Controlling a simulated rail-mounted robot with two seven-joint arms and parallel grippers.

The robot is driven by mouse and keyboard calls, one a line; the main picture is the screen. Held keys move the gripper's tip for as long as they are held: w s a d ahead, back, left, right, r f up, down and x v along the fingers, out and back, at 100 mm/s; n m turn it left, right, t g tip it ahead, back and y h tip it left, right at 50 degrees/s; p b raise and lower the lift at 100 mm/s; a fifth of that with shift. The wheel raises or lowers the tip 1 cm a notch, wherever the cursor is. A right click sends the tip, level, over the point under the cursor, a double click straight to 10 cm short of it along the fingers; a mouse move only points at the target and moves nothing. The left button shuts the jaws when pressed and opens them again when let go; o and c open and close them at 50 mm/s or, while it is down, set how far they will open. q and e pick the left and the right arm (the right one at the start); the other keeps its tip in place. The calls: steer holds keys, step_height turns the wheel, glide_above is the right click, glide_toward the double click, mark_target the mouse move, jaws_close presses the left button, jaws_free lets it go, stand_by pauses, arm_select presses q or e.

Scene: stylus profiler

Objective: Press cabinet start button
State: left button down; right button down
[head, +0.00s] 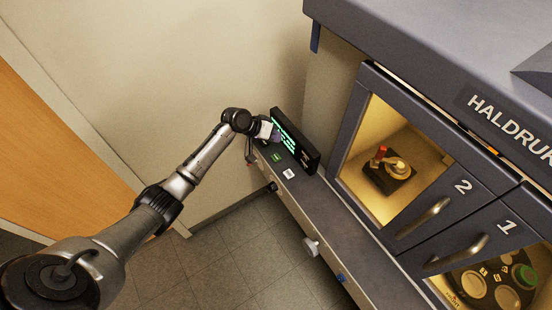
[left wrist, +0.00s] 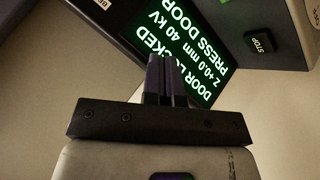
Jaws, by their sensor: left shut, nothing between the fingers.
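A small green button or label (head: 276,156) sits on the console top in front of the display; its lettering is too small to read. A white one (head: 289,174) lies beside it. The black display (head: 296,143) shows green text. In the left wrist view the screen (left wrist: 190,35) reads, upside down, "DOOR LOCKED", "40 kV" and "PRESS DOOR". A dark button marked STOP (left wrist: 260,42) is at its right. My left gripper (head: 274,135) is shut and empty, close in front of the display; its fingertips (left wrist: 165,62) overlap the screen. Contact cannot be told. My right gripper is out of view.
The grey cabinet has door 2 (head: 424,215) and door 1 (head: 478,245), both with bar handles. A red-topped device (head: 390,168) stands behind door 2's window. A white knob (head: 311,246) sticks out of the console front. A bare wall (head: 180,80) stands behind my arm.

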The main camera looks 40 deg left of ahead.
arm_select(q)
steer(key=b, duration=0.5)
glide_above(275, 156)
step_height(275, 156, down, 5)
steer(key=shift+s+f, duration=0.1)
steer(key=shift+f, duration=0.05)
step_height(275, 156, down, 2)
steer(key=shift+b, duration=0.55)
steer(key=shift+f, duration=0.2)
stand_by(0.7)
steer(key=shift+f, duration=0.15)
steer(key=shift+f, duration=0.25)
stand_by(0.4)
